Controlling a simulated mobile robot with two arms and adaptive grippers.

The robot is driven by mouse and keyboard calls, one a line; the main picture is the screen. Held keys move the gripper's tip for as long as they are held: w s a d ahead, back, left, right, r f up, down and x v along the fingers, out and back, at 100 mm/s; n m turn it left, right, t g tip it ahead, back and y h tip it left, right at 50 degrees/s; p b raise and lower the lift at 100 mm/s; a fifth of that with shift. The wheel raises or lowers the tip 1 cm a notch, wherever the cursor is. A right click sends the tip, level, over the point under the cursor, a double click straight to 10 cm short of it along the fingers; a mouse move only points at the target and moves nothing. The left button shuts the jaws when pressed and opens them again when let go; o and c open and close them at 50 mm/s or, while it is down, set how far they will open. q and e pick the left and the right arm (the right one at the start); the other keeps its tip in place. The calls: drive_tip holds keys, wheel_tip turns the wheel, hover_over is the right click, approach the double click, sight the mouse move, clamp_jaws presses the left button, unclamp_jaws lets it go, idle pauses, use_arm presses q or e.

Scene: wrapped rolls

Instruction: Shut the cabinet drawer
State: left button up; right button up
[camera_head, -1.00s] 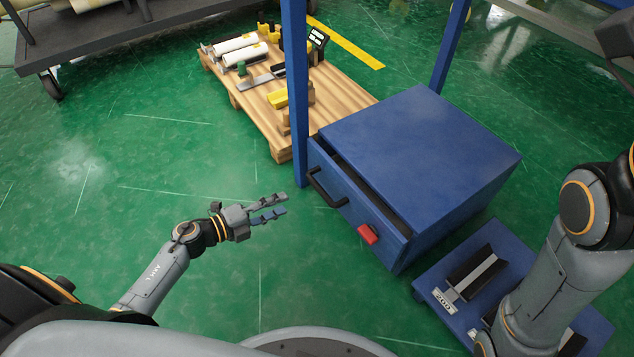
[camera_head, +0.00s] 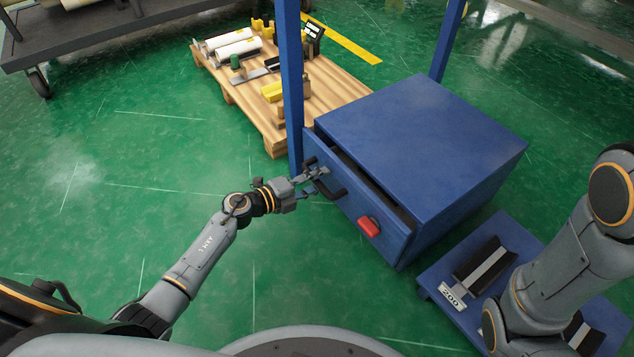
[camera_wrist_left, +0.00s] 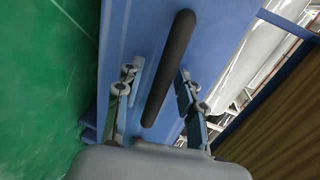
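The blue cabinet (camera_head: 428,140) stands right of centre in the head view. Its drawer (camera_head: 347,200) is slightly open, with a dark gap behind the front panel. The drawer front has a black bar handle (camera_head: 334,189) and a red block (camera_head: 369,227). My left gripper (camera_head: 318,181) is at the handle, its fingers apart. In the left wrist view the handle (camera_wrist_left: 168,70) lies between the two open fingers (camera_wrist_left: 155,97), and I see no clear contact. The right arm shows at the right edge, but its gripper is out of view.
A wooden pallet (camera_head: 335,84) with rolls and tools lies behind the blue post (camera_head: 291,80). A blue platform (camera_head: 440,292) with a black holder sits right of the cabinet, near my right arm. The green floor (camera_head: 130,150) on the left is clear.

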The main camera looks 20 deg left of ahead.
sight(332, 172)
use_arm(q)
clamp_jaws()
drive_tip(key=shift+w+d, duration=0.1)
drive_tip(key=x, duration=0.2)
drive_tip(key=r+x, duration=0.1)
drive_tip(key=x, duration=0.1)
drive_tip(key=shift+w, duration=0.15)
unclamp_jaws()
drive_tip(key=shift+d, duration=0.2)
